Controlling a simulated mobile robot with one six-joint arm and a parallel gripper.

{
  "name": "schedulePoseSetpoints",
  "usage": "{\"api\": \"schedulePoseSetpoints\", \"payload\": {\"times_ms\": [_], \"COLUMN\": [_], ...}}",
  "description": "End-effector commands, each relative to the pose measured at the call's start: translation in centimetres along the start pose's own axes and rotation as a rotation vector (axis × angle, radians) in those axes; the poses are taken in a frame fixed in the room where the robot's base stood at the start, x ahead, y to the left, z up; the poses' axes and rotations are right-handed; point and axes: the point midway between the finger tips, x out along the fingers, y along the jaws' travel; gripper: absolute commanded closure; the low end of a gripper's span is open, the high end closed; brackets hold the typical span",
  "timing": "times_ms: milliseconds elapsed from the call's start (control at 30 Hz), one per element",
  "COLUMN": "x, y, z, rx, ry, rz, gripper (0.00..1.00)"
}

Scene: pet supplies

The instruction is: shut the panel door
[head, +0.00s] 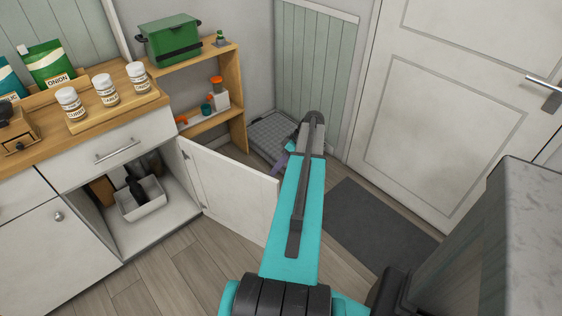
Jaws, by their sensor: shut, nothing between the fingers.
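The white panel door (232,190) of the lower cabinet stands open, swung out to the right from the cabinet opening (160,226). Its free edge is close to my arm in the picture, and my arm covers the floor just beyond it. My teal arm rises through the middle of the view. Only small teal and grey parts show past its left side near the door's top right corner. My gripper's fingers cannot be made out behind the arm. Whether anything touches the door is hidden.
A white bin (140,201) with dark items sits inside the cabinet. Wooden shelves (238,90) and a grey tray (268,138) stand behind the door. A dark mat (367,225) lies right. The white room door (440,100) is closed. A grey-topped unit (535,215) stands front right.

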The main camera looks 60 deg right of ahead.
Motion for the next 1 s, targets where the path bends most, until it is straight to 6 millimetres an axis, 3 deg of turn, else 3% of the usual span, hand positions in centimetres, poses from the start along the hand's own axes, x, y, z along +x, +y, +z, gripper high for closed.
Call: {"api": "schedulePoseSetpoints", "payload": {"times_ms": [400,1000], "x": [1.5,1.8], "y": [-3.3,-3.6], "z": [0.0,-0.1], "rx": [-0.001,-0.001], "ry": [-0.001,-0.001], "rz": [-0.001,0.0], "gripper": [1.0,1.0]}}
